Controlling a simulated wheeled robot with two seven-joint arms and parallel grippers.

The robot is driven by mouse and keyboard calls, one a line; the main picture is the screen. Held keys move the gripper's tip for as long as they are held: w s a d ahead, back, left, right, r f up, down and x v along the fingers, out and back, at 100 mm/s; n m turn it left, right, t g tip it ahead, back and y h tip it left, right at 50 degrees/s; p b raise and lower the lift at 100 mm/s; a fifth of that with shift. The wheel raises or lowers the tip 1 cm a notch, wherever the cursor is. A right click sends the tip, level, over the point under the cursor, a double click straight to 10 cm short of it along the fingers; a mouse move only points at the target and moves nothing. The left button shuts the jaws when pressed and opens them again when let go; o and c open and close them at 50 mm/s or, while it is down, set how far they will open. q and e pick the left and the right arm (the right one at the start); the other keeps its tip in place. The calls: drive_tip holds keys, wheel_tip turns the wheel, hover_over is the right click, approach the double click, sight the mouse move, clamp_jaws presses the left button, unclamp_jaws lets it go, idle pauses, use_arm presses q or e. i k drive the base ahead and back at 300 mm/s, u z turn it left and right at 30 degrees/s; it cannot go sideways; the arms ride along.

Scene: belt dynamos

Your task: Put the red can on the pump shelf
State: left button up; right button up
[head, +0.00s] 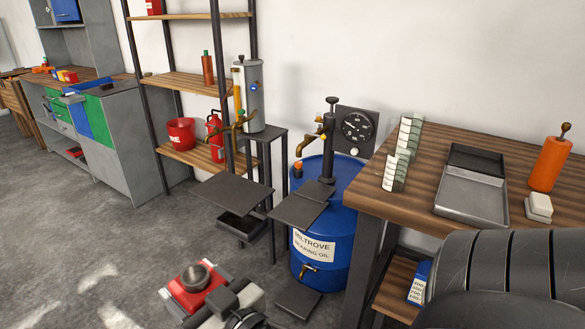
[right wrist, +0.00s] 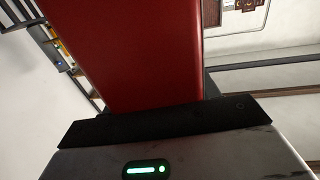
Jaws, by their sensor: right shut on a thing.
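The red can (head: 188,294), boxy with a round dark cap on top, is low in the head view, left of the blue drum. My right gripper (head: 208,300) is shut on it and holds it over the floor. In the right wrist view the red can (right wrist: 135,50) fills the upper middle, above the dark gripper edge. A flat dark shelf (head: 300,207) stands out under the spout of the hand pump (head: 329,150) on the blue drum, to the right of and beyond the can. It looks empty. My left gripper is not in view.
Another dark plate (head: 232,193) sits under the grey dispenser (head: 248,95). A third plate (head: 298,299) lies below the tap of the blue drum (head: 325,230). A wooden bench (head: 405,205) with a tray (head: 472,195) stands at right. Grey floor at left is open.

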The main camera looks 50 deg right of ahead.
sight(297, 210)
drive_tip(key=z, duration=0.75)
drive_tip(key=i, duration=0.85)
drive_tip(key=z, duration=0.9)
drive_tip(key=i, duration=1)
